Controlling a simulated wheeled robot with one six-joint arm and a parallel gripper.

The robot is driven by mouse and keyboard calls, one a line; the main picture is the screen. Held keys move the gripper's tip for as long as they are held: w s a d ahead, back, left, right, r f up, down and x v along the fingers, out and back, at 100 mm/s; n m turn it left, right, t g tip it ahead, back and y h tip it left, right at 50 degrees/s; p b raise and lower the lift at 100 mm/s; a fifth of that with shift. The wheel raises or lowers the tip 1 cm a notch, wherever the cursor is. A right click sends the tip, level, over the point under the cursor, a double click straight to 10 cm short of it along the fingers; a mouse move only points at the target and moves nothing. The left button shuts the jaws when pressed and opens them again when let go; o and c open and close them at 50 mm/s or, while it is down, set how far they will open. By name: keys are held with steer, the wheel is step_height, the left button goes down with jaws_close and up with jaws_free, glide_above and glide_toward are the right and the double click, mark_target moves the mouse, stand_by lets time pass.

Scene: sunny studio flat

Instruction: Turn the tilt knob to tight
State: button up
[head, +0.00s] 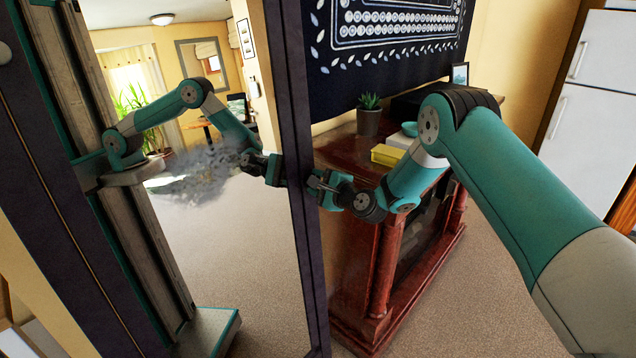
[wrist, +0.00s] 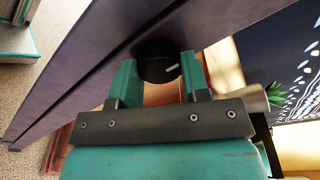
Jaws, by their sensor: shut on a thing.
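The tilt knob (wrist: 154,66) is a round black knob on the dark side post of a standing mirror (head: 298,130). A short white mark on the knob's face points to the right and slightly up in the wrist view. My gripper (wrist: 159,64) has one teal finger on each side of the knob and is shut on it. In the head view my gripper (head: 318,186) is at the mirror's right post, and the knob cannot be made out there. No tight or loose label is readable.
The mirror glass (head: 235,270) reflects my arm and the room. A red-brown wooden fireplace (head: 345,148) stands close behind my wrist, with a potted plant (head: 369,115) and a yellow box (head: 388,155) on top. A white fridge (head: 590,110) is at far right.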

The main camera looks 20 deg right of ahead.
steer(key=shift+d, duration=0.1)
steer(key=o, duration=0.9)
steer(key=b+v, duration=0.6)
steer(key=v, duration=1.1)
steer(key=shift+s+f+b, duration=0.1)
steer(key=shift+s+b, duration=0.15)
steer(key=shift+b, duration=0.1)
